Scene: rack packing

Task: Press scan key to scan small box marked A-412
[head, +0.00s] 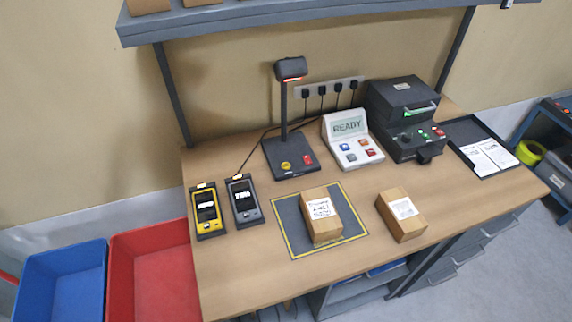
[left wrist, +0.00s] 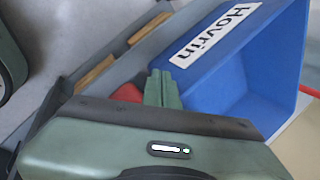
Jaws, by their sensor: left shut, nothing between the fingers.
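A small cardboard box (head: 320,216) with a white label sits on a grey mat with a yellow border (head: 287,213). Its label seems to read A-412, though the print is small. A scanner head (head: 290,69) on a post rises from a dark base (head: 289,160) with a yellow and a red button. Beside it a white console (head: 338,128) shows READY above several coloured keys (head: 358,150). My left gripper (left wrist: 163,88) is in the left wrist view, fingers together and empty, in front of a blue bin marked Hovrin (left wrist: 262,62). My right gripper is not in view.
A second labelled box (head: 401,215) stands right of the mat. Two handhelds, yellow (head: 206,211) and dark (head: 243,200), lie at left. A black printer-like machine (head: 400,118) and document tray (head: 478,145) are at right.

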